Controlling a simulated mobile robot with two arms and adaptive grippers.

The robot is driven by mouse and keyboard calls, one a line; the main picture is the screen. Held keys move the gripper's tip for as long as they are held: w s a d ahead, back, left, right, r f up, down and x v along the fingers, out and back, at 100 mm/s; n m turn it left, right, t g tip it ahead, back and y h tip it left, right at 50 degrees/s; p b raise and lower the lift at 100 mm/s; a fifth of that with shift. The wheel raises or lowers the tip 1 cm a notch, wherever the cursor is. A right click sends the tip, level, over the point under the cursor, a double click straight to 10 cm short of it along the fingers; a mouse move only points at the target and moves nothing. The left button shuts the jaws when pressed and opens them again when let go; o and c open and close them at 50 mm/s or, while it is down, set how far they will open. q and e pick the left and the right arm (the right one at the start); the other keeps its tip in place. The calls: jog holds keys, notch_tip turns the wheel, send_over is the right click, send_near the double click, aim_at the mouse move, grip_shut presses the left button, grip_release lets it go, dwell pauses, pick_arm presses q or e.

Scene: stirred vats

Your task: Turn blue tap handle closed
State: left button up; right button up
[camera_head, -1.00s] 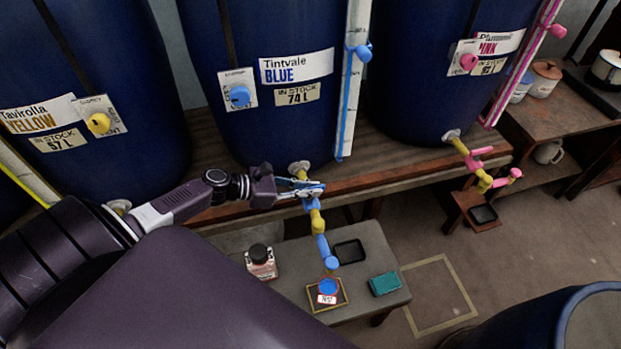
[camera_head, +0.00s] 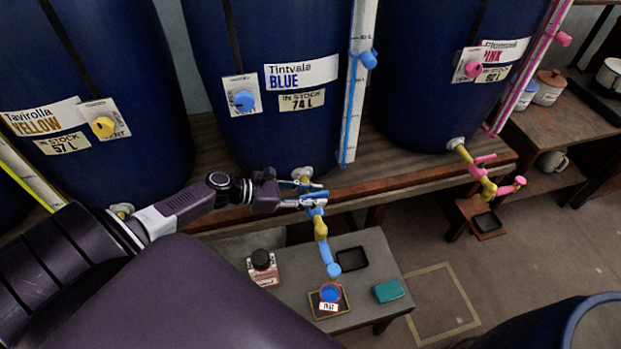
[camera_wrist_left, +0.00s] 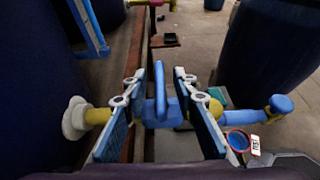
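The blue tap sticks out from the foot of the blue vat (camera_head: 285,130), with a yellow body (camera_head: 320,228) and a blue spout (camera_head: 328,256). A small cup with blue inside (camera_head: 330,292) stands below the spout. My left gripper (camera_head: 303,192) is at the tap. In the left wrist view the blue tap handle (camera_wrist_left: 157,104) stands between its two spread fingers (camera_wrist_left: 159,82), with a gap visible on each side. In the head view the fingers mostly hide the handle. My right gripper is not in view.
The cup stands on a grey low table (camera_head: 300,305) with a red-labelled bottle (camera_head: 263,270), a black tray (camera_head: 352,259) and a teal block (camera_head: 388,291). The vat shelf edge (camera_head: 400,177) runs behind the gripper. The pink tap (camera_head: 485,180) is to the right.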

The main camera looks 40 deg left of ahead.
pick_arm(q)
jog(key=v, duration=1.2)
dwell(0.4)
